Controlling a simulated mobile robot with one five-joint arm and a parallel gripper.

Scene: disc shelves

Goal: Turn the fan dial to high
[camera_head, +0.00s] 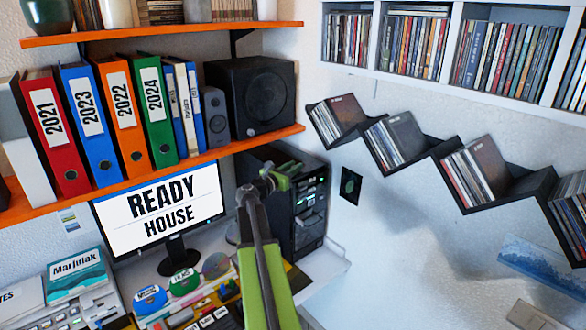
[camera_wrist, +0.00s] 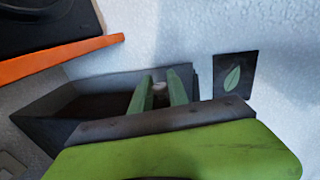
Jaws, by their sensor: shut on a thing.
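My gripper (camera_head: 281,172) is at the upper front of the black computer tower (camera_head: 311,225), below the orange shelf. In the wrist view its two green fingers (camera_wrist: 162,88) reach toward the dark tower (camera_wrist: 85,88). They are shut on a small pale knob (camera_wrist: 159,87), which looks like the fan dial. Most of the knob is hidden between the fingers, so its marks and setting cannot be read. In the head view my gripper covers the dial.
The orange shelf (camera_head: 200,168), with binders and speakers, hangs above left; its edge also shows in the wrist view (camera_wrist: 60,62). A monitor (camera_head: 160,208) stands left. A leaf card (camera_head: 350,186) is on the wall at right. Zigzag disc shelves (camera_head: 437,150) are farther right.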

